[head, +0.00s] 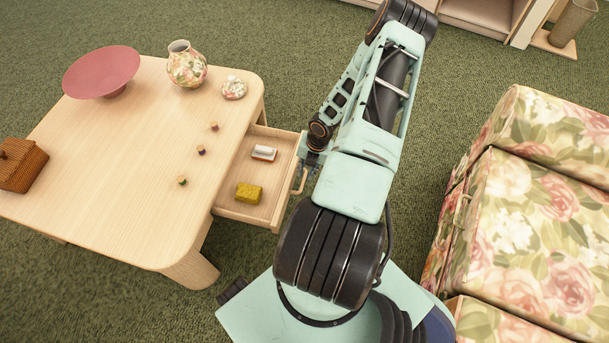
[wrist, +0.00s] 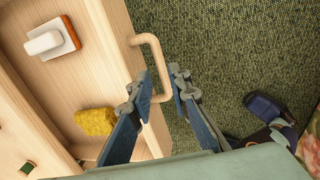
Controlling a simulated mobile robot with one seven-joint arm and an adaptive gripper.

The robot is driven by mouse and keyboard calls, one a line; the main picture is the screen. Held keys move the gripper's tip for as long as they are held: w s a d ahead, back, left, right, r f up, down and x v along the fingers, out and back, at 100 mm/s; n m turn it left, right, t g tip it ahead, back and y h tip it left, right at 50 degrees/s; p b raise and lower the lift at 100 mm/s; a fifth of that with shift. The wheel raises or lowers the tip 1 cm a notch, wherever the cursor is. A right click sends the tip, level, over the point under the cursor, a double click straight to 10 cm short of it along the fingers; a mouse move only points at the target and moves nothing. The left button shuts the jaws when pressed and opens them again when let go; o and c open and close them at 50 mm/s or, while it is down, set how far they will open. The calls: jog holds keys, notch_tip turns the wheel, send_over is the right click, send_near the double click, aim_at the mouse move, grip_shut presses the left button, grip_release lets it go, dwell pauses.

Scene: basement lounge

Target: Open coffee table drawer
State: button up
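The light wooden coffee table (head: 130,150) is at the left in the head view. Its drawer (head: 236,206) is pulled out on the right side, showing a white-topped block (head: 264,153) and a yellow sponge-like block (head: 249,193) inside. In the wrist view, the drawer's curved wooden handle (wrist: 160,62) sticks out from its front (wrist: 118,40). My gripper (wrist: 160,72) has one finger on each side of the handle, with a gap showing between fingers and bar. It looks open and not clamped. In the head view my arm mostly hides the gripper.
A pink bowl (head: 102,72), a floral vase (head: 187,66), a small floral pot (head: 234,88), a woven box (head: 20,165) and three small pieces sit on the tabletop. A floral sofa (head: 530,220) stands at the right. Green carpet lies between.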

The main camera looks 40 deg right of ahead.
notch_tip(320, 180, up, 8)
jog(key=s, duration=0.1)
jog(key=shift+s+d, duration=0.15)
jog(key=shift+d, duration=0.25)
jog(key=shift+r, duration=0.1)
